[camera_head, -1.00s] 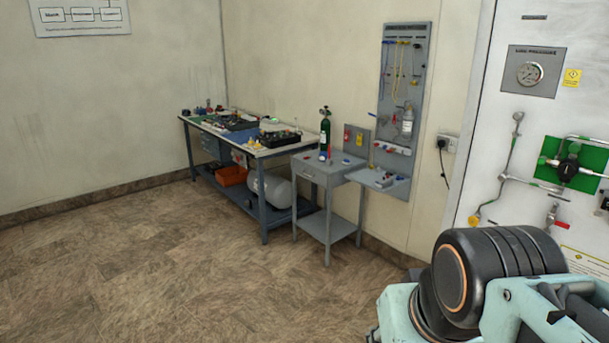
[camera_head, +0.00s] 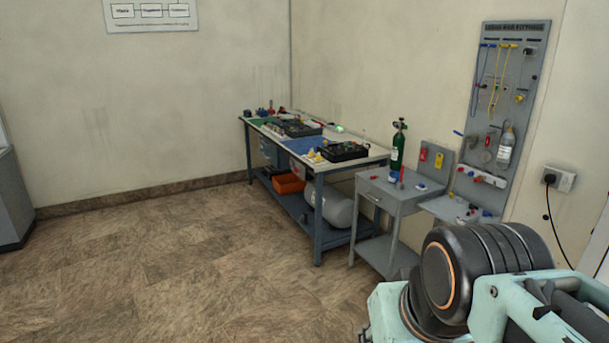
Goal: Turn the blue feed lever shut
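I cannot make out the blue feed lever for certain. A small blue handle (camera_head: 459,133) sticks out at the left edge of the grey wall board (camera_head: 478,112), but it is too small to tell what it belongs to. Part of my own arm fills the lower right corner. My gripper is not in view, so its state and what it may hold are hidden.
A long workbench (camera_head: 356,164) with fittings on top stands along the back right wall. A grey side table (camera_head: 366,188) beside it carries a green cylinder (camera_head: 397,148). A grey cabinet (camera_head: 12,200) shows at the left edge. The floor (camera_head: 150,255) in front is clear.

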